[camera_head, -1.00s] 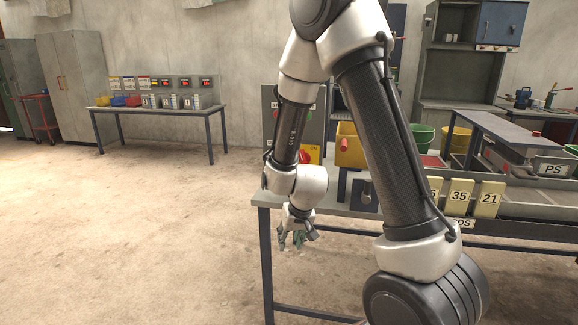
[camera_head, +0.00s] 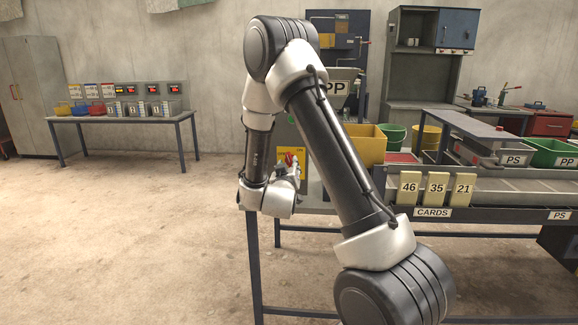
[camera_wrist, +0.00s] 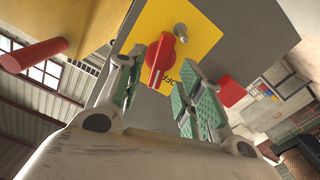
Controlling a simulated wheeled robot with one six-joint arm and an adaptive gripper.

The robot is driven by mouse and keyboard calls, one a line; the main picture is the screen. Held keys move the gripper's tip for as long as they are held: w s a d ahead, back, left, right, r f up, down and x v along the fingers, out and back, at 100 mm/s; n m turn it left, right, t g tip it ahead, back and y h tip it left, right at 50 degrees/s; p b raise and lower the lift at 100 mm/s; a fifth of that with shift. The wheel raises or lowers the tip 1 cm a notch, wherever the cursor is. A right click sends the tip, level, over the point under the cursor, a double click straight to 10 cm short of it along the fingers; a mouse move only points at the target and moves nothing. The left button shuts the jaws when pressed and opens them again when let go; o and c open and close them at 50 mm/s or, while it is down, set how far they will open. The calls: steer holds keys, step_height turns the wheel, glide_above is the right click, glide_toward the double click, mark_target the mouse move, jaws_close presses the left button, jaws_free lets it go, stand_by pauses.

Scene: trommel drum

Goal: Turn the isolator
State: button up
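The isolator is a red rotary handle (camera_wrist: 160,60) on a yellow plate (camera_wrist: 207,30), fixed to a grey panel. In the wrist view, part of an "OFF" label (camera_wrist: 187,73) shows beside the handle. My gripper (camera_wrist: 161,70) is open, with one green-padded finger on each side of the handle. Gaps show between the pads and the handle, so it is not gripped. In the head view my gripper (camera_head: 287,172) is in front of the yellow plate (camera_head: 305,178), and the red handle (camera_head: 290,157) is partly hidden by it.
A red rod (camera_wrist: 35,55) sticks out at the left of the wrist view. Another red part (camera_wrist: 231,91) lies right of the fingers. The bench with number cards (camera_head: 436,188) and a yellow bin (camera_head: 366,145) stands right of my arm. Open floor lies to the left.

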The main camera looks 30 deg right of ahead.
mark_target(291, 162)
steer(key=shift+x, duration=1.35)
jaws_close()
